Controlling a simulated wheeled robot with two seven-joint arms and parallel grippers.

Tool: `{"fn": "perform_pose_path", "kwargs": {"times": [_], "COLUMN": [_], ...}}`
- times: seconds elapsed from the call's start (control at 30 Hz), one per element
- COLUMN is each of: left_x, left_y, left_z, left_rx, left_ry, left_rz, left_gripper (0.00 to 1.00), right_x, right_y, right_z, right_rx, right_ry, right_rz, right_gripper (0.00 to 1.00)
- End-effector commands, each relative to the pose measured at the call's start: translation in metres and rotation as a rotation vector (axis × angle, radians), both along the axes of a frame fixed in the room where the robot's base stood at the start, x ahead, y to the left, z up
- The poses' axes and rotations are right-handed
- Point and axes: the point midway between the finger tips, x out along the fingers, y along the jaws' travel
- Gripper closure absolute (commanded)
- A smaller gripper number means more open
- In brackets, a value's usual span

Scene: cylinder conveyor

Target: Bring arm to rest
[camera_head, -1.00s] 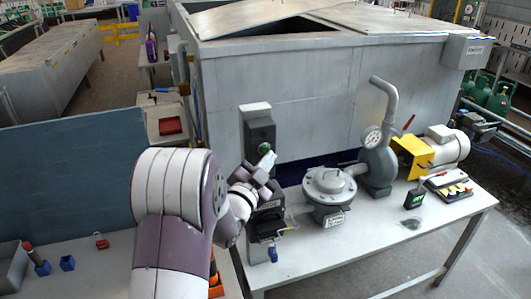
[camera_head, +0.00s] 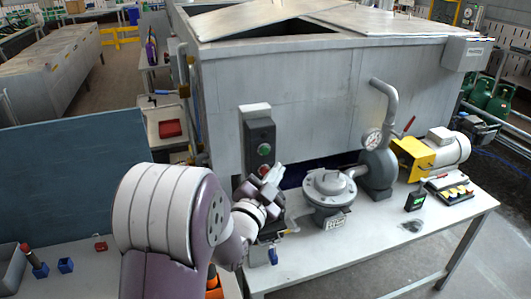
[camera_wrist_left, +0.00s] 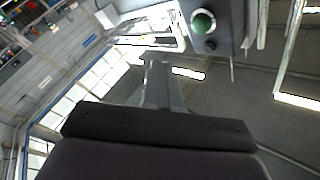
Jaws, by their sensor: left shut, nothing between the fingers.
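My left arm comes in from the lower left of the head view. Its left gripper (camera_head: 275,174) is shut and empty, in front of the grey control box (camera_head: 257,128) with a green button (camera_head: 264,150). The fingers are a little below and to the right of the button, apart from it as far as I can tell. In the left wrist view the shut fingers (camera_wrist_left: 157,70) point up the picture, and the green button (camera_wrist_left: 203,21) shows at the top, right of the fingertips. My right gripper is not in view.
A white table (camera_head: 400,236) carries a round grey housing (camera_head: 329,190), a pump with a gauge (camera_head: 378,165) and a yellow-and-white motor (camera_head: 418,157). A large metal tank (camera_head: 310,95) stands behind. A blue panel (camera_head: 70,185) and small blue cups (camera_head: 65,265) are at left.

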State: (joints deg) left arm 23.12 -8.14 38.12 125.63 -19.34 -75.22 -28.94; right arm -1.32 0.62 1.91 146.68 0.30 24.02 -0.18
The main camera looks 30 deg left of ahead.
Motion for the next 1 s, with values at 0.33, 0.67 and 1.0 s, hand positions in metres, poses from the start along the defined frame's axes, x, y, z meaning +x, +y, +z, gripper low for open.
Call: {"fn": "perform_pose_path", "kwargs": {"times": [0.33, 0.67, 1.0], "left_x": [0.000, 0.000, -0.072], "left_y": [0.000, 0.000, -0.001], "left_z": [0.000, 0.000, -0.174], "left_rx": [0.000, -0.004, -0.516], "left_ry": [0.000, 0.000, 0.890], "left_rz": [0.000, -0.001, 0.291], "left_gripper": [1.00, 1.00, 1.00], "right_x": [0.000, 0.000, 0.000], "right_y": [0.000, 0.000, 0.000], "right_z": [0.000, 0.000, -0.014], "right_rx": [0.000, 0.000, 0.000], "right_ry": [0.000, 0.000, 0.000], "right_rz": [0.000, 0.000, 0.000], "right_gripper": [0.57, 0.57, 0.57]}}
